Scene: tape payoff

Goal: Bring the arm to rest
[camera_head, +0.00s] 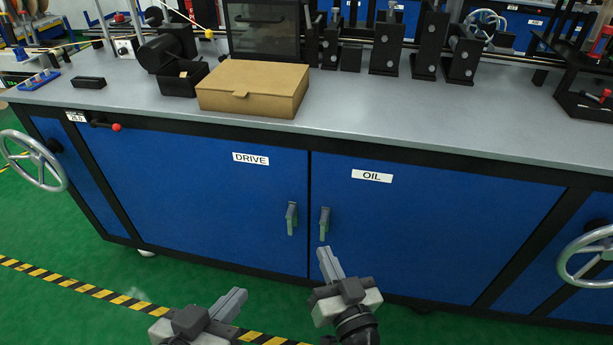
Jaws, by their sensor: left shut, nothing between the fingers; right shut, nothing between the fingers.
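My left gripper (233,301) is low in the head view, over the green floor in front of the blue cabinet, pointing up and to the right. Its fingers are shut with nothing between them. My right gripper (327,262) is to the right of it, pointing up towards the cabinet doors. Its fingers are shut and empty, with the tips below the door handles in the picture. Whether its tips touch the cabinet cannot be told. Both arms leave the picture at the bottom edge.
The cabinet has a DRIVE door (200,190) and an OIL door (420,225), with a left handle (291,218) and a right handle (324,223). Handwheels stick out at left (35,160) and right (588,256). A cardboard box (252,88) sits on the grey worktop (130,98). Striped tape (70,283) crosses the floor.

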